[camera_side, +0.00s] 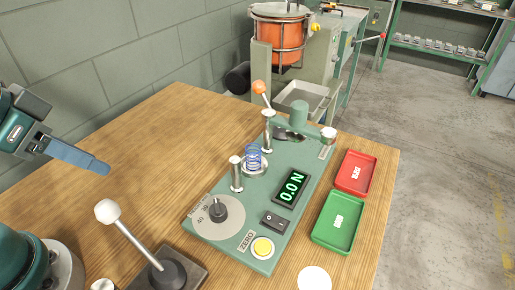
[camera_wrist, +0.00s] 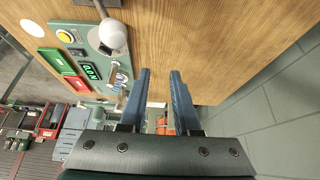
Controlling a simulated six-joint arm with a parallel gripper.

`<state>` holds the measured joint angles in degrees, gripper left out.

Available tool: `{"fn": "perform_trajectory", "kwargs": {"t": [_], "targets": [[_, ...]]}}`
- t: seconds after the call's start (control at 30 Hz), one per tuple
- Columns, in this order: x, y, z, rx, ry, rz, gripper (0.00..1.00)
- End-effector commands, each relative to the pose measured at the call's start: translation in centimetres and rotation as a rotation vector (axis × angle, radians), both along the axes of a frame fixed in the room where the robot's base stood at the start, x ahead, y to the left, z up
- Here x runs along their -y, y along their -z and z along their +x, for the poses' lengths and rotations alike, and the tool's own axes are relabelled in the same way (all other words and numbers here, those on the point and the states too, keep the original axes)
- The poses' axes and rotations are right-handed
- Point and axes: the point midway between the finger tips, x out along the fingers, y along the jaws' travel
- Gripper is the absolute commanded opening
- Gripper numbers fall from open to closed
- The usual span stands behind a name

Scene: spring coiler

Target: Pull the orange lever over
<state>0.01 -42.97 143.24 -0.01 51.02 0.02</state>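The orange lever has an orange ball knob (camera_side: 259,87) on a thin metal rod. It leans up and to the left at the back of the green test fixture (camera_side: 216,238) in the side view. I cannot make out this lever clearly in the wrist view. My gripper (camera_side: 104,169) is at the left of the side view, in the air above the table and well apart from the lever. In the wrist view my gripper (camera_wrist: 160,72) has its two blue fingers apart with nothing between them. A blue spring (camera_side: 254,157) stands upright on the fixture.
A white-knobbed lever (camera_side: 108,211) stands at the front left. The fixture carries a display (camera_side: 291,188) reading 0.0 N, a dial and a yellow button. Red (camera_side: 356,172) and green (camera_side: 339,221) trays lie to its right. The wooden table (camera_side: 150,135) behind is clear.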

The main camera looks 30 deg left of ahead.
Motion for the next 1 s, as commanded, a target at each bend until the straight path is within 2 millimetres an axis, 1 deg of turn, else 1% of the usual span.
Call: {"fn": "perform_trajectory", "kwargs": {"t": [0.03, 0.07, 0.1, 0.17, 0.27, 0.3, 0.37, 0.4, 0.47, 0.5, 0.57, 0.6, 0.7, 0.8, 0.9, 1.0], "targets": [[0.0, -0.2, 0.4, 0.022, 0.001, 0.0, 0.54], [0.0, -0.5, 0.8, 0.044, 0.001, 0.002, 0.65], [0.0, -1.1, 1.6, 0.087, 0.002, 0.003, 0.7], [-0.1, -2.6, 3.3, 0.184, 0.003, 0.006, 0.7], [-0.1, -5.9, 6.8, 0.357, 0.009, 0.015, 0.7], [-0.1, -7.2, 8.4, 0.423, 0.012, 0.019, 0.7], [-0.1, -9.1, 10.8, 0.518, 0.019, 0.024, 0.7], [0.0, -10.4, 12.4, 0.579, 0.023, 0.026, 0.7], [0.2, -12.2, 14.9, 0.67, 0.032, 0.03, 0.7], [0.3, -13.2, 16.5, 0.726, 0.038, 0.032, 0.7], [0.5, -14.5, 18.8, 0.804, 0.048, 0.035, 0.7], [0.7, -15.2, 20.2, 0.852, 0.055, 0.037, 0.7], [1.2, -16.3, 23.5, 0.959, 0.072, 0.037, 0.7], [1.8, -16.6, 26.5, 1.051, 0.089, 0.033, 0.7], [2.5, -16.0, 29.1, 1.126, 0.106, 0.027, 0.7], [3.1, -14.6, 31.3, 1.184, 0.123, 0.02, 0.7]]}}
